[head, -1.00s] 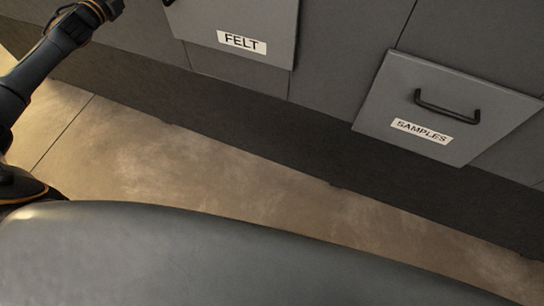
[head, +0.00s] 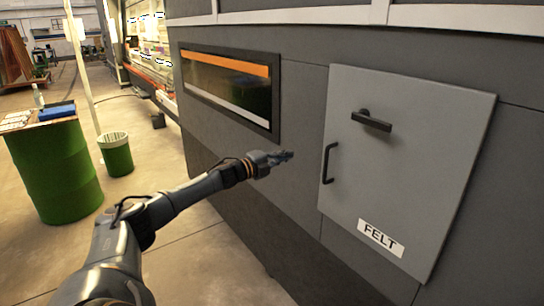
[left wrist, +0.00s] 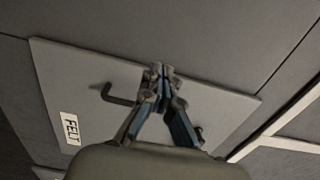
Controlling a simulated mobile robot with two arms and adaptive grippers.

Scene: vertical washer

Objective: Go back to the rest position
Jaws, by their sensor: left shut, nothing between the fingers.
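My left gripper (head: 283,157) is at the end of my outstretched left arm, in front of the grey machine wall. It is shut and empty. It is left of the grey FELT door (head: 415,130), which carries a black bar handle (head: 328,163) and a black latch (head: 371,121). The door looks closed. In the left wrist view the shut fingers (left wrist: 163,72) show in front of the FELT door (left wrist: 85,75), with the bar handle (left wrist: 118,96) just left of them. They seem apart from the handle. My right gripper is not in view.
A dark window (head: 228,88) with an orange strip is in the machine wall. A green drum (head: 55,172) with a blue item (head: 57,110) and a bottle on top stands at left, beside a green bin (head: 116,157). The floor between them and the machine is open.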

